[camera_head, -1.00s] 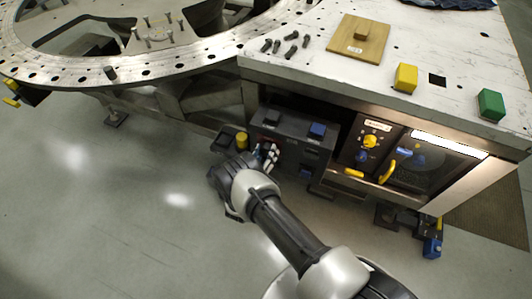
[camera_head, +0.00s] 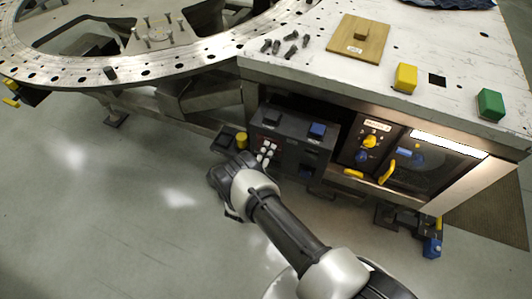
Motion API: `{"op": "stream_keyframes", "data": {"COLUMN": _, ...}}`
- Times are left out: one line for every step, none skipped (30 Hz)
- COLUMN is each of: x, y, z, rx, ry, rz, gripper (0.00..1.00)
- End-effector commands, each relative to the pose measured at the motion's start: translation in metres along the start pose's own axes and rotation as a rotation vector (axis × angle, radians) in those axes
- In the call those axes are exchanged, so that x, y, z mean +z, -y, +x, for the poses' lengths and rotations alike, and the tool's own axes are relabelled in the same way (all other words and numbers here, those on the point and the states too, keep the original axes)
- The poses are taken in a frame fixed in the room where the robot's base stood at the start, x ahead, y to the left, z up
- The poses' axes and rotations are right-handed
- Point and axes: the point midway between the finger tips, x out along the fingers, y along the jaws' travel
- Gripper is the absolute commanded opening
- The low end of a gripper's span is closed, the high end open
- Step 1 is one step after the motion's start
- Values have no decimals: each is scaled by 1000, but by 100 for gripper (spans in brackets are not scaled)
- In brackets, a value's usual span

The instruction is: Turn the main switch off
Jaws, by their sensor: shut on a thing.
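My gripper (camera_head: 235,168) is low in front of the dark grey control box (camera_head: 300,143) under the table edge. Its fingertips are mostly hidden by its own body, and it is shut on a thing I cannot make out. Several small white parts (camera_head: 267,152) show on the box front close to the gripper. To the right is a black panel with a yellow rotary knob (camera_head: 370,141) and a small label above it; the label is too small to read. The gripper is clear of that knob. I cannot tell for certain which control is the main switch.
A yellow cylinder (camera_head: 241,139) and a blue block (camera_head: 317,130) sit by the box. A yellow handle (camera_head: 387,172) stands out from the lit panel at right. The table edge overhangs the controls. The grey floor (camera_head: 90,210) at left is clear.

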Motion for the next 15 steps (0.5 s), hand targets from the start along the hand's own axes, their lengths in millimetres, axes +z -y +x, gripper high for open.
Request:
{"op": "stream_keyframes", "data": {"x": 0, "y": 0, "z": 0, "rx": 0, "ry": -1, "rz": -21, "gripper": 24}}
{"op": "stream_keyframes", "data": {"x": 0, "y": 0, "z": 0, "rx": 0, "ry": -1, "rz": -34, "gripper": 24}}
{"op": "stream_keyframes", "data": {"x": 0, "y": 0, "z": 0, "rx": 0, "ry": -1, "rz": -48, "gripper": 24}}
{"op": "stream_keyframes", "data": {"x": 0, "y": 0, "z": 0, "rx": 0, "ry": -1, "rz": -57, "gripper": 24}}
{"op": "stream_keyframes", "data": {"x": 0, "y": 0, "z": 0, "rx": 0, "ry": -1, "rz": -67, "gripper": 24}}
{"op": "stream_keyframes", "data": {"x": 0, "y": 0, "z": 0, "rx": 0, "ry": -1, "rz": -76, "gripper": 24}}
{"op": "stream_keyframes", "data": {"x": 0, "y": 0, "z": 0, "rx": 0, "ry": -1, "rz": -82, "gripper": 24}}
{"op": "stream_keyframes", "data": {"x": 0, "y": 0, "z": 0, "rx": 0, "ry": -1, "rz": -88, "gripper": 24}}
{"op": "stream_keyframes", "data": {"x": 0, "y": 0, "z": 0, "rx": 0, "ry": -2, "rz": -94, "gripper": 24}}
{"op": "stream_keyframes", "data": {"x": 0, "y": 0, "z": 0, "rx": 0, "ry": -2, "rz": -98, "gripper": 24}}
{"op": "stream_keyframes", "data": {"x": 0, "y": 0, "z": 0, "rx": 0, "ry": -2, "rz": -101, "gripper": 24}}
{"op": "stream_keyframes", "data": {"x": 0, "y": 0, "z": 0, "rx": 0, "ry": -2, "rz": -103, "gripper": 24}}
{"op": "stream_keyframes", "data": {"x": 0, "y": 0, "z": 0, "rx": 0, "ry": -2, "rz": -105, "gripper": 24}}
{"op": "stream_keyframes", "data": {"x": 0, "y": 0, "z": 0, "rx": 0, "ry": -2, "rz": -106, "gripper": 24}}
{"op": "stream_keyframes", "data": {"x": 0, "y": 0, "z": 0, "rx": 0, "ry": -1, "rz": -106, "gripper": 24}}
